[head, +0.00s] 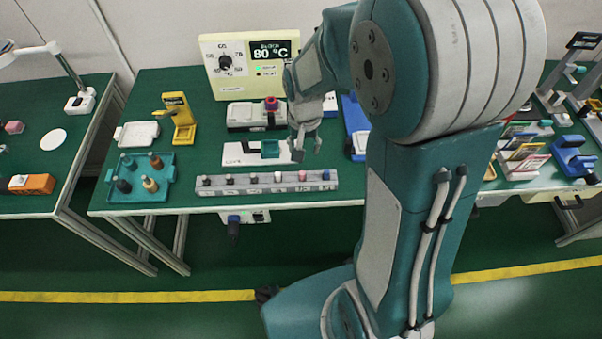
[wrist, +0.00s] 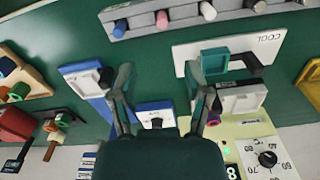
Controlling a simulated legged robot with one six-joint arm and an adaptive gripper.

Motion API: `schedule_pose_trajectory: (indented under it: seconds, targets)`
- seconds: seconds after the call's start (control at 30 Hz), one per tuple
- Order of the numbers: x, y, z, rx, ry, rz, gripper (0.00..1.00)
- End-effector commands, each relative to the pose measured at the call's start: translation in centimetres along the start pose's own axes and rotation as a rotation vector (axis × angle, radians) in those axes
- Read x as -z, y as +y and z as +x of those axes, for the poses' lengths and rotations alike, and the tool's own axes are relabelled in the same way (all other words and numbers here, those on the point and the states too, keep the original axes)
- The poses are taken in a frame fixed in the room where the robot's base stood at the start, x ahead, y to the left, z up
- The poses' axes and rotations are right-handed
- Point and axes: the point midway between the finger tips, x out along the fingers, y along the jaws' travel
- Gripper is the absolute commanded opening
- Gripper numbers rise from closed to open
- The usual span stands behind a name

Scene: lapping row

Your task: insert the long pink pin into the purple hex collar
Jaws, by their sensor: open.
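The pink pin (head: 302,176) stands in the grey rack (head: 215,186) at the table's front edge. In the wrist view the pink pin (wrist: 162,20) is at the top, between a blue and a white pin. A small red and purple piece (head: 271,103) sits on a white and grey fixture behind; it may be the purple hex collar, but its shape is too small to tell. My gripper (head: 305,143) is above the table, behind the rack and apart from the pin. In the wrist view my gripper (wrist: 160,75) has its fingers spread with nothing between them.
A white block with a teal square holder (head: 270,149) lies just left of my gripper. A teal tray (head: 140,184) with several pegs and a yellow stand (head: 180,118) are at left. A display panel (head: 249,66) reading 80 °C stands at the back.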

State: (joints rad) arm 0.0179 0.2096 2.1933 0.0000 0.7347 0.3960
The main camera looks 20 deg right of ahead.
Motion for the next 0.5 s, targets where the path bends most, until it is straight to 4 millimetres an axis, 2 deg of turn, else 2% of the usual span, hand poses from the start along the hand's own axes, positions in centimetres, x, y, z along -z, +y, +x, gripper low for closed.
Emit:
schedule_pose_trajectory:
  seconds: [0.13, 0.33, 0.5]
  targets:
    - [0.1, 0.0, 1.4, -0.003, -0.008, 0.006, 0.63]
    - [0.0, 0.0, 4.7, -0.003, -0.008, 0.005, 0.63]
    - [0.0, -0.1, 6.1, -0.003, -0.006, 0.005, 0.63]
